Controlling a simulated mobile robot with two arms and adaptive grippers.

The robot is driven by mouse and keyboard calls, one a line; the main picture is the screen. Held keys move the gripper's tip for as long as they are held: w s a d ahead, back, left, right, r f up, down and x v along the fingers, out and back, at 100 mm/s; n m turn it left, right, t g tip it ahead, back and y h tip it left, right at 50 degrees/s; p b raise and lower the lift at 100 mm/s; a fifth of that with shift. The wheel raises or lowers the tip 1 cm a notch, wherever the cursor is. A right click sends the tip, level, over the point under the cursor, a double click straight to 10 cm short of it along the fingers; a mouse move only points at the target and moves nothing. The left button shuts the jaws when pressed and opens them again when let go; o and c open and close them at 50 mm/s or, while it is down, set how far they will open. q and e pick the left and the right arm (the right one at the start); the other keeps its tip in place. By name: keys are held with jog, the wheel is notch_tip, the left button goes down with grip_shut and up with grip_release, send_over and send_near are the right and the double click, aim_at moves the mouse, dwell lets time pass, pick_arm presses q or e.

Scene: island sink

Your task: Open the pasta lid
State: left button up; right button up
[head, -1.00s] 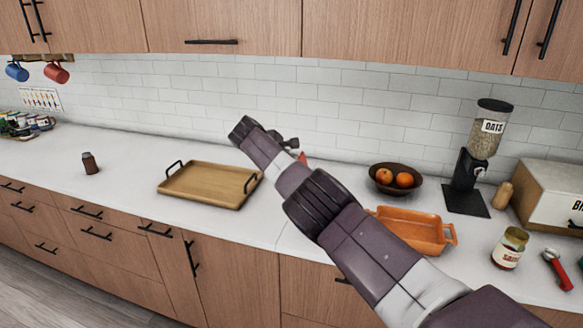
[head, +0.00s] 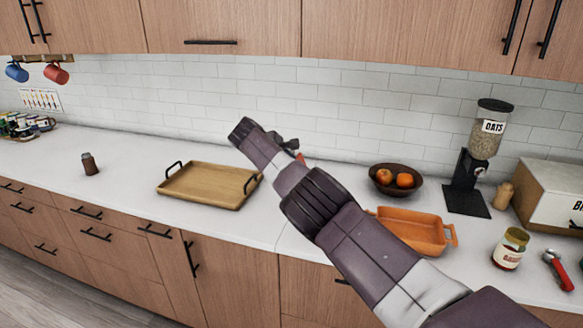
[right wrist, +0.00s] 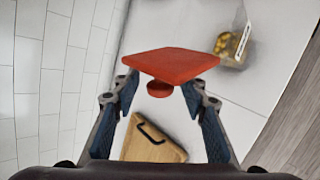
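My right arm reaches across the head view from the lower right, with its gripper (head: 285,147) above the counter and partly hidden by the arm. In the right wrist view the gripper (right wrist: 162,88) has its fingers apart at either side of the red square lid (right wrist: 172,62), which seems caught between the fingertips. A small round red knob shows at the lid's lower edge, clear of the fingers. A clear container with yellow pasta (right wrist: 229,44) stands beyond, up and right of the lid. The arm hides the container in the head view. My left gripper is out of view.
A wooden tray (head: 207,185) lies left of the arm. An orange baking dish (head: 415,228), a fruit bowl (head: 396,182), an oats dispenser (head: 470,160), a sauce jar (head: 510,248) and a bread box (head: 547,197) stand to the right. The left counter is mostly clear.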

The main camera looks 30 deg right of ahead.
jog(key=shift+v, duration=0.85)
jog(key=v, duration=1)
